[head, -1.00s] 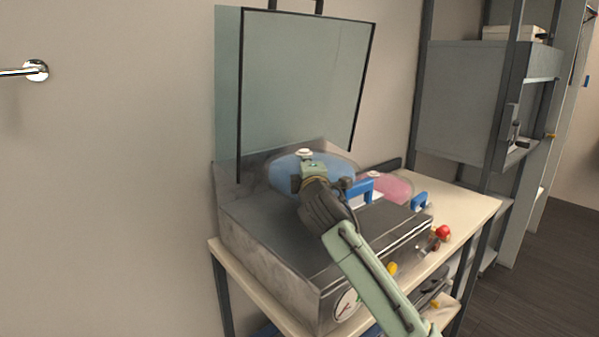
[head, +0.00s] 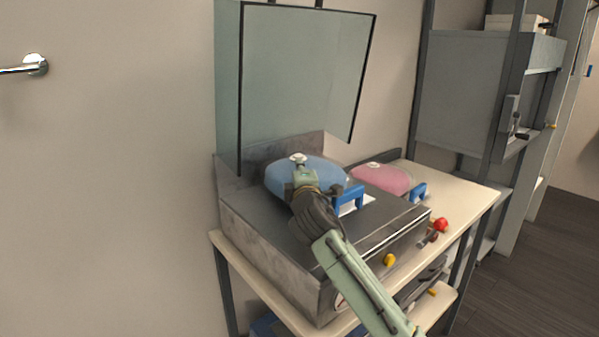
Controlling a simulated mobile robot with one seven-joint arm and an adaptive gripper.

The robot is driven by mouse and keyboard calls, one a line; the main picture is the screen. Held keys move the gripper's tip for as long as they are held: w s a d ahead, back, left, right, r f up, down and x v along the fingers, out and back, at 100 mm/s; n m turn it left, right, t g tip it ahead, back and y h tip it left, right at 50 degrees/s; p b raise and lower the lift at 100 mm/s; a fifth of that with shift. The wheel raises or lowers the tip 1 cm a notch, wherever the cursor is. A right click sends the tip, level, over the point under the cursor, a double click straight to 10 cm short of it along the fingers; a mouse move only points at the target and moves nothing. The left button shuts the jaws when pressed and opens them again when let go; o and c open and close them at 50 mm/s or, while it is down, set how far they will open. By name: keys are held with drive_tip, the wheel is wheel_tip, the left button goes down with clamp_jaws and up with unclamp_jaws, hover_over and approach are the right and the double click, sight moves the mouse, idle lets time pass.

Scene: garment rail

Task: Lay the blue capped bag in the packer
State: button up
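The blue bag (head: 328,172) with a white cap (head: 298,158) lies over the back part of the packer's dark bed. The packer (head: 265,262) is a grey metal box with its clear lid (head: 300,75) raised. My gripper (head: 305,178) is at the bag's near side, just in front of the cap, and overlaps the bag in the picture. Its fingertips are too small and partly hidden by my wrist, so I cannot tell whether they grip the bag. A blue bracket-shaped part (head: 349,198) and a white patch show at the bag's right.
A pink capped bag (head: 383,179) with a blue part (head: 418,191) lies on the cream table (head: 462,195) right of the packer. A red knob (head: 440,225) and a yellow knob (head: 389,260) are by the packer's front. Grey shelving stands behind at right.

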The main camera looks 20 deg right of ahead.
drive_tip(key=shift+o, duration=1.1)
drive_tip(key=shift+s, duration=0.1)
drive_tip(key=b+v, duration=0.4)
drive_tip(key=v, duration=0.7)
drive_tip(key=shift+s+a, duration=0.15)
drive_tip(key=shift+s, duration=0.25)
drive_tip(key=shift+r, duration=0.1)
